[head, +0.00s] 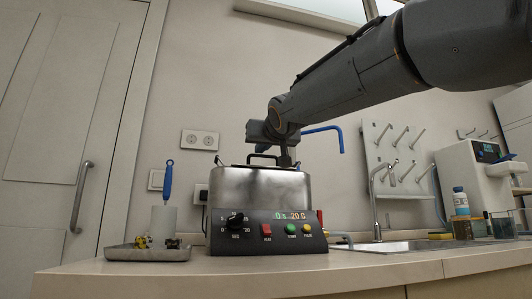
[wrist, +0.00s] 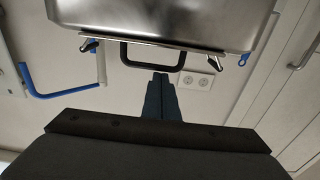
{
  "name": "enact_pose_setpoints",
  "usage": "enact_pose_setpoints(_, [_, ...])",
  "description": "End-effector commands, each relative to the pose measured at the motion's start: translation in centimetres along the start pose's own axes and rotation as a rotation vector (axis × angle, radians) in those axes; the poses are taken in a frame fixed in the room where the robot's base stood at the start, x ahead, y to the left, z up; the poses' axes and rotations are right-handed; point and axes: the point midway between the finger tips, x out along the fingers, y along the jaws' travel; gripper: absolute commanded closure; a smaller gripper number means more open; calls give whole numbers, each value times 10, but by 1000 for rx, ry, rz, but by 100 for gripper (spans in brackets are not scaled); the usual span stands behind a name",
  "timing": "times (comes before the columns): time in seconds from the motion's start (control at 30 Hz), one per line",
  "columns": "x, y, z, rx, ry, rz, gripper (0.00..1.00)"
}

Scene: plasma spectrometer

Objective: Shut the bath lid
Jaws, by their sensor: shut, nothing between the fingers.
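The bath (head: 262,188) is a brushed metal tank above a dark control panel, standing on the counter. Its lid (head: 236,166) shows only as a thin edge lying low along the top, with a black loop handle (head: 262,156) standing up from it. I cannot tell whether the lid is fully seated. In the wrist view the tank (wrist: 165,18) fills the top, with the handle (wrist: 124,56) in front of the fingertips.
A metal tray (head: 148,253) with a white cup (head: 163,222) and a blue-handled tool (head: 168,180) stands left. A tap (head: 376,200), sink, bottle (head: 460,201) and white machine (head: 475,175) are right. A blue bent rod (head: 325,130) is behind my arm.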

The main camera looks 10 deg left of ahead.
Motion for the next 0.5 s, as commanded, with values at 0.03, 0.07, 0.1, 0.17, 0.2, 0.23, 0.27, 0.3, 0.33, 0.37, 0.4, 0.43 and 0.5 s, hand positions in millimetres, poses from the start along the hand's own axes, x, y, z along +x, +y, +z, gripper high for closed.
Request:
enact_pose_setpoints(0.03, [6, -1, 21, 0, -34, 2, 100])
enact_pose_setpoints(0.07, [7, -2, 22, -1, -35, 1, 100])
enact_pose_setpoints(0.1, [7, -3, 23, -1, -36, 0, 100])
enact_pose_setpoints(0.17, [8, -4, 24, -1, -36, -1, 100])
enact_pose_setpoints(0.2, [9, -4, 25, -1, -37, -2, 100])
enact_pose_setpoints(0.23, [9, -5, 25, -1, -38, -2, 100])
enact_pose_setpoints(0.27, [9, -5, 26, -1, -38, -2, 100])
enact_pose_setpoints(0.3, [9, -5, 26, -1, -38, -2, 100])
enact_pose_setpoints(0.33, [9, -5, 26, -1, -38, -2, 100])
enact_pose_setpoints(0.37, [9, -5, 26, -1, -38, -2, 100])
enact_pose_setpoints(0.4, [9, -5, 26, -1, -38, -2, 100])
enact_pose_setpoints(0.43, [9, -5, 26, 0, -38, -2, 100])
enact_pose_setpoints(0.5, [9, -5, 26, 0, -38, -2, 100])
